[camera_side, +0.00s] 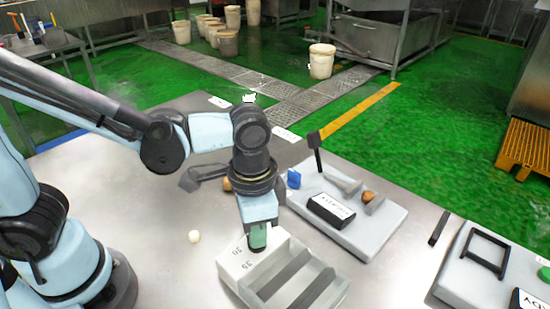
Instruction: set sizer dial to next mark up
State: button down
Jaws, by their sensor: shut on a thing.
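The sizer (330,290) is a pale grey box on the steel table, with dark sloping bars across its top. The green dial (257,237) stands on that face near the back. My gripper (258,226) points down from above and is shut on the dial. The fingers and housing hide most of the dial, so its pointer and the mark it faces cannot be made out.
Right of the sizer stands a grey panel (385,228) with a black label block, a blue piece, brown round items and an upright dark lever (315,150). Another panel (463,285) is at the right edge.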

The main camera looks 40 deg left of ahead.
jog(key=c, duration=1.1)
grip_release()
jog(key=shift+r, duration=0.1)
notch_tip(320, 180, up, 12)
jog(key=shift+f, duration=0.1)
